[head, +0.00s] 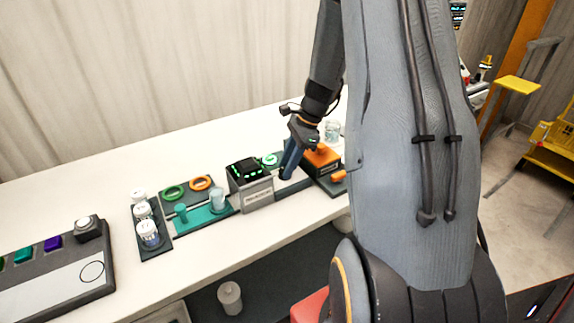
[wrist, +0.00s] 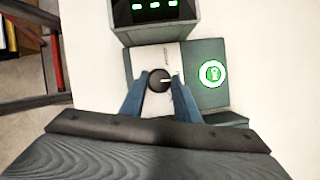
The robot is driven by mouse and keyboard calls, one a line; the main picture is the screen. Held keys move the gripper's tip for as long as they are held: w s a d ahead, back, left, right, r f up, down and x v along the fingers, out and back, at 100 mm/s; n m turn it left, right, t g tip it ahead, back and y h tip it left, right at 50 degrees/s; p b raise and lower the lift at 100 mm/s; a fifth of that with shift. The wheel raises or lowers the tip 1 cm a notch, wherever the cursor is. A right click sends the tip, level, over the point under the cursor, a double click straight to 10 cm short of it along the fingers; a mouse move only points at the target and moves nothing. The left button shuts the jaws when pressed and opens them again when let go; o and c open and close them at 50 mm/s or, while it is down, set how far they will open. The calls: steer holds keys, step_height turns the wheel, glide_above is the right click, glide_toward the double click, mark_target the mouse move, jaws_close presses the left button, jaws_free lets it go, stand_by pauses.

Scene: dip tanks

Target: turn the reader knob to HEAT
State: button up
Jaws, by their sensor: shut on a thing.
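The reader (head: 257,193) is a grey box with a dark top and green lit marks, standing on the white bench; its dark display also shows at the top of the wrist view (wrist: 155,12). The round black knob (wrist: 158,80) sits on a pale panel beside the display. A short white pointer mark on it points right in the wrist view. My gripper (wrist: 158,84) has its two blue fingers shut on the knob, one on each side. In the head view my gripper (head: 287,174) reaches down beside the reader and hides the knob. The HEAT lettering is too small to read.
A green-lit round emblem (wrist: 212,73) is right of the knob. In the head view an orange device (head: 322,158) stands close right of my gripper. A teal tray (head: 200,221) and white-capped jars (head: 149,231) stand left. The bench behind the reader is clear.

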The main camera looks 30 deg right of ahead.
stand_by(0.3)
steer(key=o, duration=1.1)
steer(key=shift+c, duration=0.2)
steer(key=shift+r, duration=0.1)
steer(key=b+v, duration=0.2)
steer(key=v, duration=0.5)
steer(key=shift+d+r, duration=0.2)
steer(key=shift+r, duration=0.05)
steer(key=shift+s+a, duration=0.1)
